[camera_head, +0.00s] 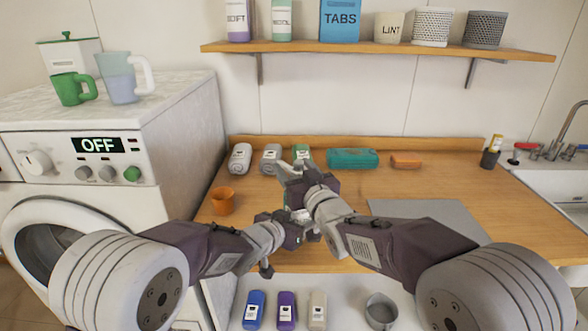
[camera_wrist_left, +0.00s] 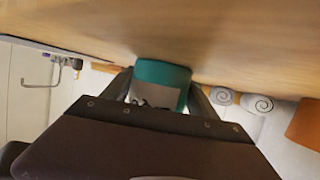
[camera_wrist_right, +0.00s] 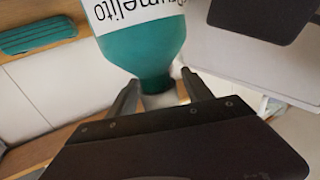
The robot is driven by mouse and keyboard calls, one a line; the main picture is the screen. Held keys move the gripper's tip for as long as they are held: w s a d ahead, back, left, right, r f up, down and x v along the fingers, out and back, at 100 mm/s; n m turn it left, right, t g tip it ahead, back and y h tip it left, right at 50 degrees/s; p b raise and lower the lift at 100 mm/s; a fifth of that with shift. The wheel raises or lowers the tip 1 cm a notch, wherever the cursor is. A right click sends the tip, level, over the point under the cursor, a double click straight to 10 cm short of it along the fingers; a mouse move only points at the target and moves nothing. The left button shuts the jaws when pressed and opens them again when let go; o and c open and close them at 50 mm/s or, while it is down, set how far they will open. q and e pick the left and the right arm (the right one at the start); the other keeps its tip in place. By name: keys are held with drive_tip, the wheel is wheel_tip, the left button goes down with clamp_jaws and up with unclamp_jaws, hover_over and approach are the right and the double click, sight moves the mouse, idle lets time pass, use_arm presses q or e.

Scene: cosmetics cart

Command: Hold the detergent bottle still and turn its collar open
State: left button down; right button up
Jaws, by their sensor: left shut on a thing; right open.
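The detergent bottle is teal with a white label and is mostly hidden behind my grippers in the head view. In the left wrist view its teal body (camera_wrist_left: 162,74) sits between the fingers of my left gripper (camera_wrist_left: 160,88), which is shut on it. In the right wrist view the bottle (camera_wrist_right: 148,55) narrows to a pale grey collar (camera_wrist_right: 160,99). My right gripper (camera_wrist_right: 160,94) is open, its fingers on either side of the collar with gaps showing. In the head view my right gripper (camera_head: 290,172) is above my left gripper (camera_head: 298,228).
Several bottles stand at the counter's back, including a grey one (camera_head: 271,158). A teal case (camera_head: 352,158) and an orange brush-like item (camera_head: 405,161) lie right of them. An orange cup (camera_head: 222,201) is at left, a grey mat (camera_head: 425,215) at right.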

clamp_jaws()
drive_tip(key=shift+y, duration=0.3)
drive_tip(key=shift+a+r+n+g+y, duration=0.1)
drive_tip(key=shift+n+g+y, duration=0.4)
drive_tip(key=shift+n+y, duration=0.35)
drive_tip(key=shift+s+a+n+g+y, duration=0.15)
drive_tip(key=shift+a+n+g+y, duration=0.05)
drive_tip(key=shift+n+g+y, duration=0.6)
drive_tip(key=shift+s+a+n+g+y, duration=0.15)
drive_tip(key=shift+n+g+y, duration=0.45)
drive_tip(key=shift+y, duration=0.35)
unclamp_jaws()
